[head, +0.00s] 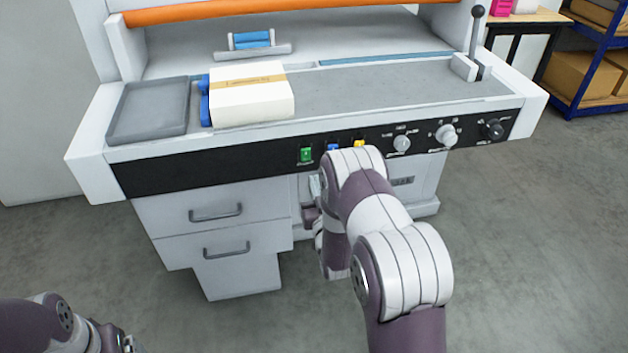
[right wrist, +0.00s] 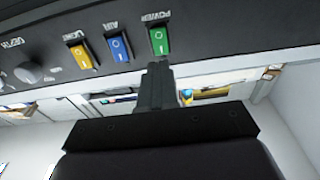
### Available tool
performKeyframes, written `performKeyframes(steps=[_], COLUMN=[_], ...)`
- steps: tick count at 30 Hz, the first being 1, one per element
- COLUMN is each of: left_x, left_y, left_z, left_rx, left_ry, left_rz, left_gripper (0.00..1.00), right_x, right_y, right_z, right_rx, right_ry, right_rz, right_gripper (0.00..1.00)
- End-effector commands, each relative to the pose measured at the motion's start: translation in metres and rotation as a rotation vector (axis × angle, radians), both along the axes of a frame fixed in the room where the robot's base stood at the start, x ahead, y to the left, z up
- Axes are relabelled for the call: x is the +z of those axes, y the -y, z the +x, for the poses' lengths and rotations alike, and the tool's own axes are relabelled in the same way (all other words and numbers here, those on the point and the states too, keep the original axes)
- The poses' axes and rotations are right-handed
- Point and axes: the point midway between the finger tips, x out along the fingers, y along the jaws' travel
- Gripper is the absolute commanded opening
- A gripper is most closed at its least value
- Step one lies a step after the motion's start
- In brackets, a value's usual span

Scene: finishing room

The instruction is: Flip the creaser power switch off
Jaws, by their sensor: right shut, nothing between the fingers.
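The creaser (head: 400,85) is a white machine with a black control strip (head: 220,163) along its front. The green power switch (head: 306,155) sits on that strip, left of a blue and a yellow switch. In the right wrist view the green switch (right wrist: 159,41) lies under the word POWER, which appears upside down. My right gripper (right wrist: 158,68) is shut and empty, its tips just below the green switch in that view. I cannot tell whether they touch it. In the head view my right arm hides most of the gripper. Of my left arm only a part shows at bottom left.
The blue switch (right wrist: 117,46) and yellow switch (right wrist: 82,55) stand close beside the green one. Several knobs (head: 446,136) are further right. A paper stack (head: 250,105) and a grey tray (head: 150,108) rest on top. Drawers (head: 215,212) are below; the floor in front is clear.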

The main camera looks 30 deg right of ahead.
Motion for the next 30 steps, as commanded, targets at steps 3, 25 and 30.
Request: performKeyframes(steps=[3, 25, 30], left_x=[0.001, 0.002, 0.002], left_y=[0.000, 0.000, 0.000], left_z=[0.000, 0.000, 0.000], left_rx=[0.000, 0.000, 0.000], left_ry=[0.000, -0.001, 0.000], left_rz=[0.000, 0.000, 0.000], left_gripper=[0.87, 0.87, 0.87], right_x=[-0.004, -0.011, -0.011], right_y=[-0.006, -0.017, -0.017], right_z=[-0.024, -0.072, -0.072], right_rx=[0.000, 0.000, 0.000], right_ry=[-0.005, -0.003, -0.006], right_rz=[0.001, 0.001, 0.001], right_gripper=[0.00, 0.00, 0.00])
